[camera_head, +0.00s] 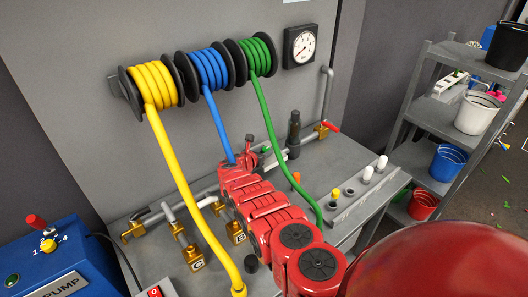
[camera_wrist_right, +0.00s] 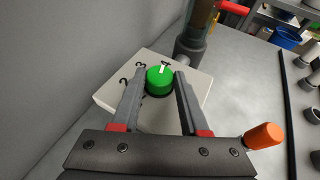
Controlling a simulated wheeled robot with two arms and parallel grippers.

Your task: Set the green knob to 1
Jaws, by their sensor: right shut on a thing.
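The green knob (camera_wrist_right: 159,80) sits on a light grey box (camera_wrist_right: 110,97) against the wall. In the right wrist view its white mark points up, toward the 4. The 2 and 3 show to the left of it; the 1 cannot be seen, perhaps behind a finger. My right gripper (camera_wrist_right: 160,88) has one finger on each side of the knob and is shut on it. In the head view my right gripper (camera_head: 250,148) is small, at the far end of my red arm, and mostly hides the knob. My left gripper is not in view.
A dark upright cylinder (camera_head: 294,132) and a red-handled valve (camera_head: 328,127) stand right of the gripper. Yellow, blue (camera_head: 215,120) and green (camera_head: 270,120) hoses hang from wall reels close to my arm. An orange knob (camera_wrist_right: 264,136) is near the right finger base.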

